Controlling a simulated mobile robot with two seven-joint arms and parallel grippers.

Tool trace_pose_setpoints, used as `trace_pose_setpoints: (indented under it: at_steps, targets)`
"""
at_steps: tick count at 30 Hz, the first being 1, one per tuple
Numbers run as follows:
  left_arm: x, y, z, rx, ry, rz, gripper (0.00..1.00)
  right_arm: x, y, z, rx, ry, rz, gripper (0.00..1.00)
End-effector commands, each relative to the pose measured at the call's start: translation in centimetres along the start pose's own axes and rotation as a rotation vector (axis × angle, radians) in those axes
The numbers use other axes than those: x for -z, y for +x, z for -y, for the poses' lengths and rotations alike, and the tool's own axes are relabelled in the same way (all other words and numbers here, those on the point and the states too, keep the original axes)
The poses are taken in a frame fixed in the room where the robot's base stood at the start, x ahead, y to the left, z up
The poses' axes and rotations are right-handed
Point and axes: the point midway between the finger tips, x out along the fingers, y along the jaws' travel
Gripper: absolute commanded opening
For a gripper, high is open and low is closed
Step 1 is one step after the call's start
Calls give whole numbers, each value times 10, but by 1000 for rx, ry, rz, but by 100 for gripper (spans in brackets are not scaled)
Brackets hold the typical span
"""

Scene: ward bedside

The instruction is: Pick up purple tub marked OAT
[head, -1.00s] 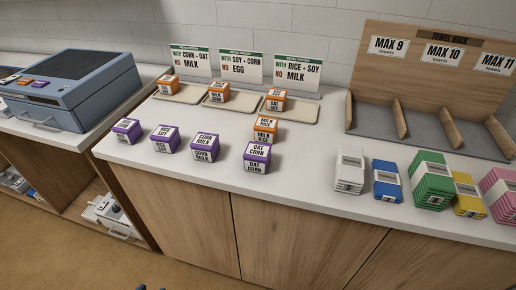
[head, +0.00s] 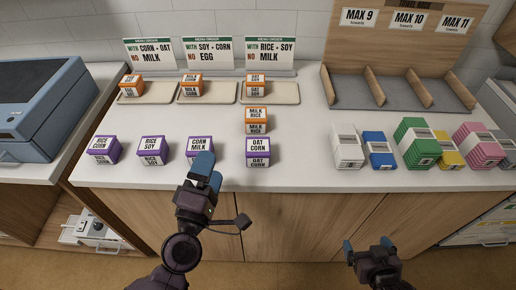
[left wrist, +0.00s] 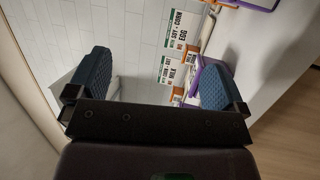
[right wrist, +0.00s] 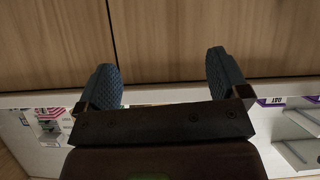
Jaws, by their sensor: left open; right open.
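The purple tub marked OAT CORN (head: 258,152) stands upright near the counter's front edge, at the right end of a row of purple tubs. My left gripper (head: 209,172) is open and empty, left of that tub, and partly covers the purple CORN MILK tub (head: 195,147). In the left wrist view its fingers (left wrist: 153,80) are spread, with a purple edge partly hidden behind the right finger. My right gripper (head: 368,246) is open and empty in front of the counter, lower right. In the right wrist view its fingers (right wrist: 162,85) face the cabinet front.
Purple RICE SOY (head: 151,150) and RICE CORN (head: 104,149) tubs stand further left. An orange MILK RICE tub (head: 256,120) is just behind the OAT CORN tub. Trays (head: 208,98) with orange tubs lie behind. Towel packs (head: 347,147) stand to the right; counter between is bare.

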Motion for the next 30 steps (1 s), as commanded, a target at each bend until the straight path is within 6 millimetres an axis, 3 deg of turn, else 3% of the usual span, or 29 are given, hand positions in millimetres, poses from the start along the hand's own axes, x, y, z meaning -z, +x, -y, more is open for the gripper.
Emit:
trace_pose_setpoints:
  at_steps: [1,6,11,15,24,30]
  targets:
    - [-5,10,-18,-42,-131,-27,98,5,-3,-1,-1,0,-1,93]
    - [-14,30,-42,-101,-592,-149,98,8,-8,-2,-2,1,4,93]
    - [-28,42,-37,-62,-999,-298,98,8,-12,-3,-4,0,11,93]
    - [-49,45,-20,40,-1289,-446,98,10,-16,-5,-5,-3,14,93]
    - [-91,35,9,253,-1570,-666,98,17,-17,-5,-4,-5,6,93]
    - [-93,44,21,281,-1590,-694,98,24,-14,-5,-3,-6,-6,93]
